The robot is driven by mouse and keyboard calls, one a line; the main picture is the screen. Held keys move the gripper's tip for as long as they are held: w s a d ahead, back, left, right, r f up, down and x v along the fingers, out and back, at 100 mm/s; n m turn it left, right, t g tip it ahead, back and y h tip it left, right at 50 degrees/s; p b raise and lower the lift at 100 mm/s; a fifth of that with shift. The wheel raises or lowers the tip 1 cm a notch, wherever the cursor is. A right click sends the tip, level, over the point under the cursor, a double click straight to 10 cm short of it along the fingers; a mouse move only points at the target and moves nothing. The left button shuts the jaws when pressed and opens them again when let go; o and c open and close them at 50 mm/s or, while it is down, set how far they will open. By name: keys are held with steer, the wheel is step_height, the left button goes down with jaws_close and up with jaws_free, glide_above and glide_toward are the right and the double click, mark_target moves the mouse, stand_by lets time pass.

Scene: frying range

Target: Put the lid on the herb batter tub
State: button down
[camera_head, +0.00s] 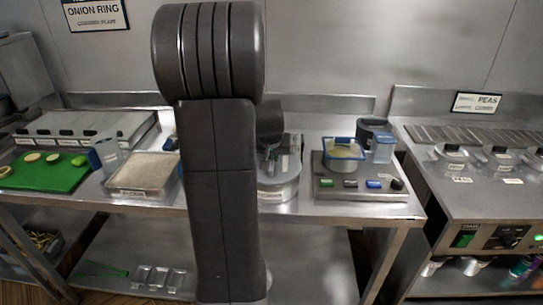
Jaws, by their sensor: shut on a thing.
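My gripper (270,150) is partly hidden behind my arm. Its dark jaws point down, just above a round, pale grey tub (277,188) on the steel counter. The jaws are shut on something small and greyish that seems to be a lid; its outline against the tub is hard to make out. I cannot tell whether it touches the tub's rim. The tub has a label on its front, too small to read, so I cannot confirm that it is the herb batter tub. My arm hides the tub's left side.
Right of the tub, a blue-rimmed container (345,150) stands on a grey unit with coloured buttons (352,184). At left are a crumb-filled tray (143,172) and a green board (42,176). The counter's front edge is close to the tub.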

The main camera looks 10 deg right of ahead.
steer(key=shift+f, duration=0.2)
steer(key=c, duration=1.3)
jaws_free()
steer(key=shift+c, duration=0.2)
steer(key=shift+r, duration=0.15)
steer(key=b+v, duration=0.1)
steer(key=v, duration=1.2)
steer(key=shift+s+r, duration=0.2)
steer(key=shift+r, duration=0.05)
steer(key=x, duration=1.4)
steer(key=shift+p, duration=0.35)
steer(key=shift+r, duration=0.25)
steer(key=shift+s, duration=0.1)
